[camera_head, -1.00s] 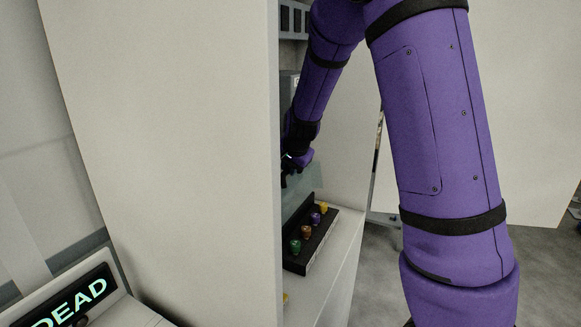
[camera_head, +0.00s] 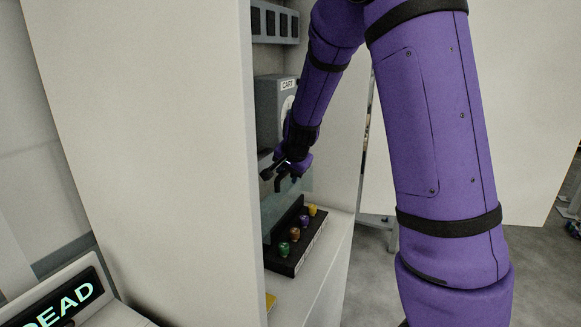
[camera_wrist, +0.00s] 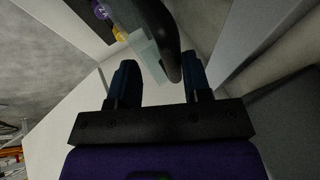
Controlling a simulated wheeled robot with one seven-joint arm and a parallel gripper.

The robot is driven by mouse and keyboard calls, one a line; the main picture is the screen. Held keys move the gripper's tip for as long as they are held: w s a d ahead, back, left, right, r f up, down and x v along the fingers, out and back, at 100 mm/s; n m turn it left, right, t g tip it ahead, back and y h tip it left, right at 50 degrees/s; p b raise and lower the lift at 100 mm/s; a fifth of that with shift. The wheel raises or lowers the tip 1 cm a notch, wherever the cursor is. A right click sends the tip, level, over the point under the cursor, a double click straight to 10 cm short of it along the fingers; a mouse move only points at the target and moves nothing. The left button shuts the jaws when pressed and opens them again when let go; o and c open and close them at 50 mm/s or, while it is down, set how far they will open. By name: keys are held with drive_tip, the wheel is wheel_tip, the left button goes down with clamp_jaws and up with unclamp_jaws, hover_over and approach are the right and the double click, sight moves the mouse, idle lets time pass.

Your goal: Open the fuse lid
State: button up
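The fuse lid (camera_head: 272,210) is a clear, pale panel that stands raised and tilted above a black fuse tray (camera_head: 284,266) inside the cabinet. Green, brown, purple and yellow fuses sit in a row on the tray. My gripper (camera_head: 276,180) is at the lid's upper edge. In the wrist view, my gripper (camera_wrist: 160,75) has its two dark fingers apart, with the clear lid (camera_wrist: 147,60) and a dark curved bar (camera_wrist: 160,38) showing between and beyond them. The bar lies close to the right finger; I cannot tell whether they touch.
The cabinet's pale side wall (camera_head: 160,140) stands left of my arm. A grey box marked CART (camera_head: 270,110) is behind my gripper, below a row of dark slots (camera_head: 272,22). A sign reading DEAD (camera_head: 60,305) is at lower left. Open floor lies at right.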

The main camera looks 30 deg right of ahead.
drive_tip(key=v, duration=1)
drive_tip(key=shift+s+r, duration=0.2)
drive_tip(key=shift+r, duration=0.1)
drive_tip(key=s+a+r+n+y, duration=0.1)
drive_tip(key=s+a+r+n, duration=0.2)
drive_tip(key=s, duration=0.7)
drive_tip(key=s+a+r+n+g, duration=0.1)
drive_tip(key=s+a+r+n, duration=0.15)
drive_tip(key=s+n, duration=0.45)
drive_tip(key=s+a+r+n+y, duration=0.1)
drive_tip(key=s+a+n, duration=0.15)
drive_tip(key=s, duration=0.95)
drive_tip(key=w+d+f+m+h, duration=0.15)
drive_tip(key=w+m, duration=0.25)
drive_tip(key=w, duration=0.6)
drive_tip(key=w+d+f+m+t, duration=0.1)
drive_tip(key=w+d+f+m, duration=0.2)
drive_tip(key=w, duration=0.8)
drive_tip(key=w+f+m+h, duration=0.1)
drive_tip(key=w+f+m, duration=0.1)
drive_tip(key=w+m, duration=0.6)
drive_tip(key=w+f, duration=0.2)
drive_tip(key=f, duration=0.1)
drive_tip(key=w+d+f+n, duration=0.1)
drive_tip(key=w+f, duration=0.2)
drive_tip(key=w+f+n, duration=0.1)
drive_tip(key=w+f, duration=0.1)
drive_tip(key=f, duration=0.1)
drive_tip(key=shift+w+d+n+y, duration=0.25)
